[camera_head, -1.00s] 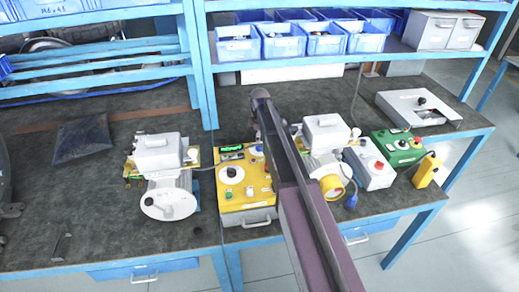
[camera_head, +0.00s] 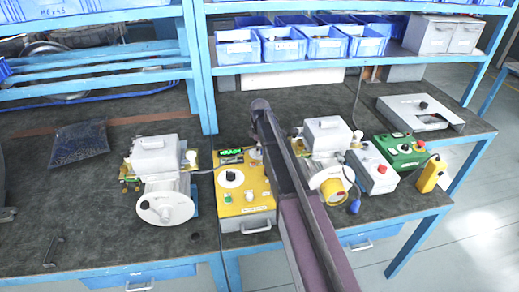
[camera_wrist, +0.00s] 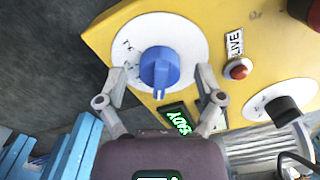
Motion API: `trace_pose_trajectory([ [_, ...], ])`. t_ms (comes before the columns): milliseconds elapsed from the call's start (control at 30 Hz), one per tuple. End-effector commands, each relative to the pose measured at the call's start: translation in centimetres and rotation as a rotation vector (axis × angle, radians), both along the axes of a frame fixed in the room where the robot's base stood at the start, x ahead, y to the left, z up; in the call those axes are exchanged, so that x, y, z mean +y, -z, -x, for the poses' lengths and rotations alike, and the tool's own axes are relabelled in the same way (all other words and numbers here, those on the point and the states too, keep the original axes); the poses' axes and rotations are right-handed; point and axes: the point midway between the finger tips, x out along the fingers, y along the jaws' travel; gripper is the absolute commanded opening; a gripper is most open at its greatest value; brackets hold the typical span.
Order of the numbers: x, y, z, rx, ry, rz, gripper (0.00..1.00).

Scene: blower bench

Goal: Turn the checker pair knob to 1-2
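The checker is a yellow box (camera_head: 258,206) on the bench, partly behind my arm in the head view. In the wrist view its yellow panel (camera_wrist: 208,38) carries a blue knob (camera_wrist: 160,72) on a white round dial (camera_wrist: 190,38). Small dark marks sit at the dial's left edge; I cannot read them surely. My gripper (camera_wrist: 162,78) is open, with one finger on each side of the blue knob and a gap to it on both sides. My gripper's tips are hidden in the head view.
The panel also has a black knob (camera_wrist: 284,108), a red lamp (camera_wrist: 238,70) by a LIVE label and a green display (camera_wrist: 181,120). Grey-topped blower units stand left (camera_head: 155,155) and right (camera_head: 327,135) of the box. Blue bins (camera_head: 283,43) line the shelf behind.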

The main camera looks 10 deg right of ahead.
Motion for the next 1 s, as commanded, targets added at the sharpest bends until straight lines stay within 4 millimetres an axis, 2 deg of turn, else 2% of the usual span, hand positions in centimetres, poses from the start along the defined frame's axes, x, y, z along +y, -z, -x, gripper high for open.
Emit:
trace_pose_trajectory([
  [33,0.00,0.00,0.00,0.000,0.000,0.000,0.72],
  [200,0.00,0.00,0.01,0.000,0.000,0.000,0.21],
  [267,0.00,0.00,0.01,0.000,0.000,0.000,0.04],
  [667,0.02,0.02,0.04,0.001,0.039,0.000,0.04],
  [1000,0.04,0.03,0.07,0.001,0.227,0.001,0.04],
])
